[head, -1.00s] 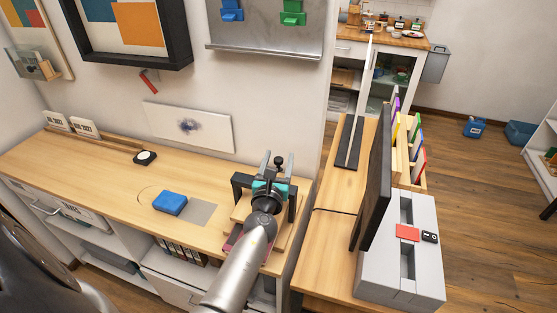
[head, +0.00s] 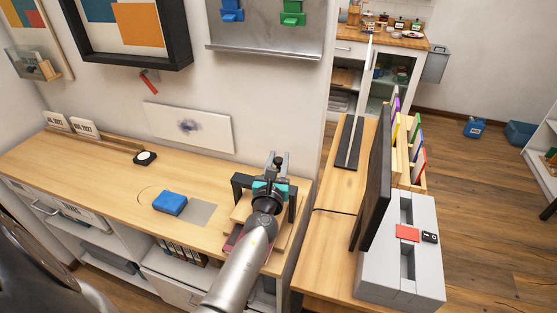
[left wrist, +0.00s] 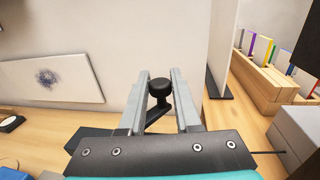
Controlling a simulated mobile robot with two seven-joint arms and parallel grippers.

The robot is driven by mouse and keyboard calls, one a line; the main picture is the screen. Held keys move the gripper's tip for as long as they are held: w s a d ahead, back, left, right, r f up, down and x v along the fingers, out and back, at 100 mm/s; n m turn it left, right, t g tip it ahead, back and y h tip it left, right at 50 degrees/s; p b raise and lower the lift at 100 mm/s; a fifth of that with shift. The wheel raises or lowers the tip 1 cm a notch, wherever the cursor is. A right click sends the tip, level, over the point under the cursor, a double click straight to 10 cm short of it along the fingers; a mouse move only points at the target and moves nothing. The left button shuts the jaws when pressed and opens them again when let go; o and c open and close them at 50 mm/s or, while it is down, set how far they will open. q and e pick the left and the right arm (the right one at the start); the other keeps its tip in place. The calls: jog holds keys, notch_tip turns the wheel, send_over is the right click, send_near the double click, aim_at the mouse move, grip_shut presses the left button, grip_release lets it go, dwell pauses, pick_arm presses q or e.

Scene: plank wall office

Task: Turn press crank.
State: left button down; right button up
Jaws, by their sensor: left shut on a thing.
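The press stands at the right end of the long wooden bench, with a black frame (head: 240,182) over a wooden base. Its crank has a black knob (left wrist: 160,88) on a dark arm, seen in the left wrist view between the two grey fingers. My left gripper (head: 277,162) is over the press, shut on the crank knob; it also shows in the left wrist view (left wrist: 162,100). My gripper and forearm hide the middle of the press and most of the crank in the head view. My right gripper is not in view.
A blue block (head: 170,203) and a grey square lie on the bench left of the press. A black round thing (head: 145,158) is farther back. A dark monitor (head: 377,180) and a grey box (head: 425,265) stand on the desk at right. The wall is close behind.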

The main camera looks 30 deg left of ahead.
pick_arm(q)
jog(key=shift+w+a+n+g+y, duration=0.1)
jog(key=shift+a+n+g+y, duration=0.2)
jog(key=shift+n+g+y, duration=0.5)
jog(key=shift+t, duration=0.3)
jog(key=c, duration=0.6)
grip_release()
jog(key=shift+s+d, duration=0.3)
jog(key=shift+s, duration=0.2)
jog(key=v, duration=1.4)
jog(key=shift+d, duration=0.15)
jog(key=shift+f, duration=0.1)
